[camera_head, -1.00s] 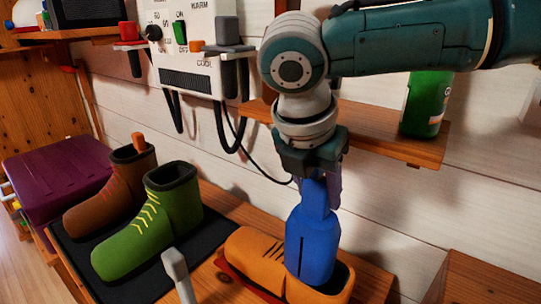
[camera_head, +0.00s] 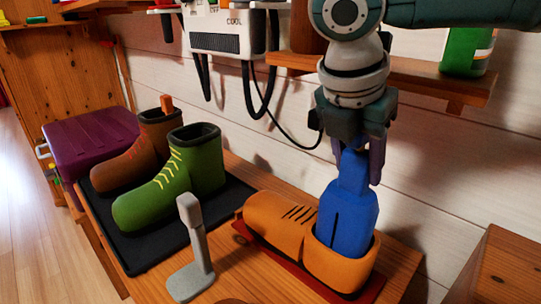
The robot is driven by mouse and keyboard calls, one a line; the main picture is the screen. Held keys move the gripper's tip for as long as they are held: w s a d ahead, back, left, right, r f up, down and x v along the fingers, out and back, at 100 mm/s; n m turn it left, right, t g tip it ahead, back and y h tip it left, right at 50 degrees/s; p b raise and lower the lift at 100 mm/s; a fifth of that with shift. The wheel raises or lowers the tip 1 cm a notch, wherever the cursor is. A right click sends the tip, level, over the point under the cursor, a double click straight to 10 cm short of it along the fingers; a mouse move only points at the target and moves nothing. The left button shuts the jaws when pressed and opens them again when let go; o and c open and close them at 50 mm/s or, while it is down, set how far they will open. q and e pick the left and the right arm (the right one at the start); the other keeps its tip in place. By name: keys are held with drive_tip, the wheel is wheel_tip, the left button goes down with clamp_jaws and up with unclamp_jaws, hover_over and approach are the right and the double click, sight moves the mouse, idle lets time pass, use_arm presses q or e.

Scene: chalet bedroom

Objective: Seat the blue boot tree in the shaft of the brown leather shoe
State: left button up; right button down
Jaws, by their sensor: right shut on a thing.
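The tan-brown leather shoe (camera_head: 274,221) lies on a dark red mat on the wooden bench, toe to the left, opening to the right. The blue boot tree (camera_head: 347,217) stands nearly upright in the shoe's opening. Its lower end is hidden behind the near rim, so its depth cannot be told. My right gripper (camera_head: 358,160) is above the shoe, shut on the narrow top of the boot tree. My left gripper is not in view.
A green boot (camera_head: 160,196) and a darker brown boot (camera_head: 128,164) stand on a black tray (camera_head: 232,203) to the left. A grey upright stand (camera_head: 197,248) is in front of the shoe. A wooden shelf (camera_head: 420,84) with a green bottle (camera_head: 465,50) is behind my right arm.

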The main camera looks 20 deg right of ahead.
drive_tip(key=shift+r, duration=0.1)
drive_tip(key=shift+f+p, duration=0.35)
drive_tip(key=shift+f, duration=0.3)
drive_tip(key=shift+c, duration=1.6)
unclamp_jaws()
